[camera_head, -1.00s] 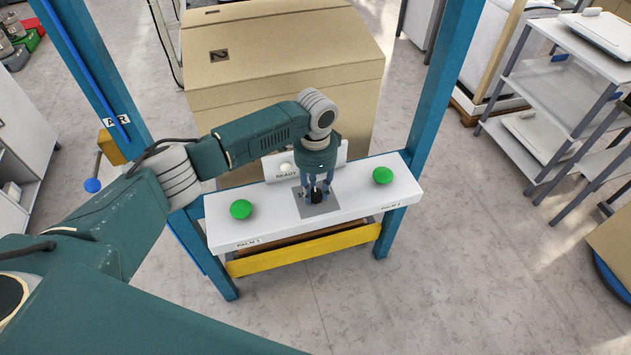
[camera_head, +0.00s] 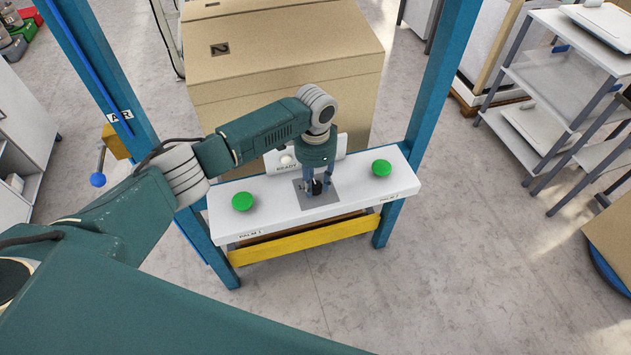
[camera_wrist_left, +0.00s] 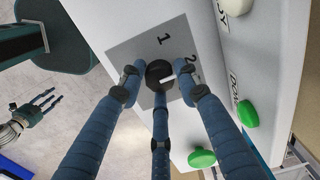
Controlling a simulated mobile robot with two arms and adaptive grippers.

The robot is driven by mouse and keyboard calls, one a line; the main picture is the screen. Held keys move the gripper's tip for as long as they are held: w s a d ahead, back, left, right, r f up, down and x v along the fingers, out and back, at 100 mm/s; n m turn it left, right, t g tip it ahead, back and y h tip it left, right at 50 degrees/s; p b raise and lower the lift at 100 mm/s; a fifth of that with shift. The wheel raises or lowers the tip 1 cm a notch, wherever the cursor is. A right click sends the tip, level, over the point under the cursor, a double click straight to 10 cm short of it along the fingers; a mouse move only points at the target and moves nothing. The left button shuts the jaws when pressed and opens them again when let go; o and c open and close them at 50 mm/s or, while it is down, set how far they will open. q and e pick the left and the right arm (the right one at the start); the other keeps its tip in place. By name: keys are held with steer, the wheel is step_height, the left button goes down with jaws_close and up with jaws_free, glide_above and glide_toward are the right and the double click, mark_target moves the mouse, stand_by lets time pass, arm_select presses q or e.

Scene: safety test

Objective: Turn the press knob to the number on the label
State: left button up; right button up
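The black press knob (camera_wrist_left: 159,73) sits on a grey dial plate (camera_wrist_left: 134,47) with the numbers 1 and 2 visible. Its white pointer mark faces right in the left wrist view, below the 2. My left gripper (camera_head: 317,187) is over the knob, its three fingers spread around it. In the left wrist view (camera_wrist_left: 158,80) a gap shows beside the left finger; contact of the others is unclear. A dark label with a 2 (camera_head: 219,49) is on the tan box. My right gripper (camera_wrist_left: 36,112) shows at the left of the wrist view, fingers spread and empty.
The white console (camera_head: 272,213) carries a green PALM 1 button (camera_head: 242,202) and a green PALM 2 button (camera_head: 381,168) on either side of the knob. A READY panel (camera_head: 333,147) stands behind. Blue posts (camera_head: 427,115) flank it. Open floor lies in front.

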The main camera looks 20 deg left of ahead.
mark_target(315, 184)
arm_select(q)
steer(key=shift+o, duration=0.9)
steer(key=shift+r, duration=0.3)
step_height(315, 184, up, 12)
steer(key=shift+f, duration=0.25)
